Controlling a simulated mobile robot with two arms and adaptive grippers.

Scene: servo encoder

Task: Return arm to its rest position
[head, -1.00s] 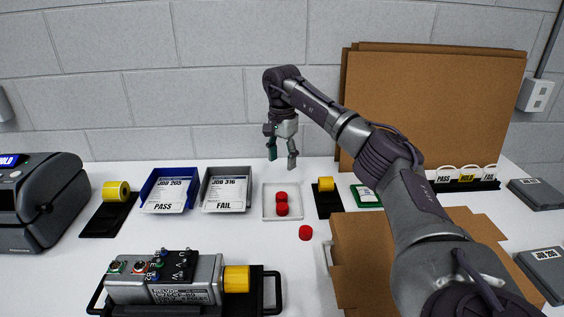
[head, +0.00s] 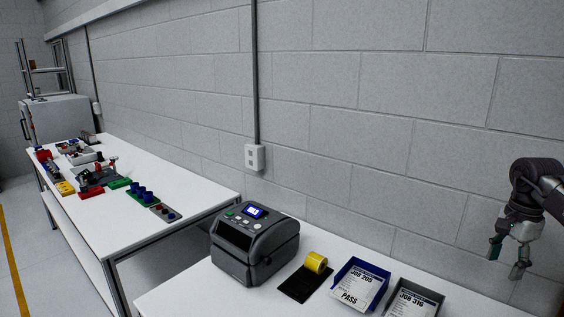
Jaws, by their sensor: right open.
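My right gripper (head: 507,261) is at the right edge of the head view, pointing down with its fingers apart and nothing between them. It hangs in the air above and to the right of the grey FAIL tray (head: 413,299). Only the end of my right arm (head: 540,181) shows; the rest is cut off by the picture's edge. My left gripper is not in view.
On the near table (head: 188,292) stand a dark label printer (head: 254,246), a yellow roll (head: 316,262) on a black stand and a blue PASS tray (head: 356,285). A second white table (head: 130,212) with several small parts is at the left. A wall outlet (head: 255,157) is behind.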

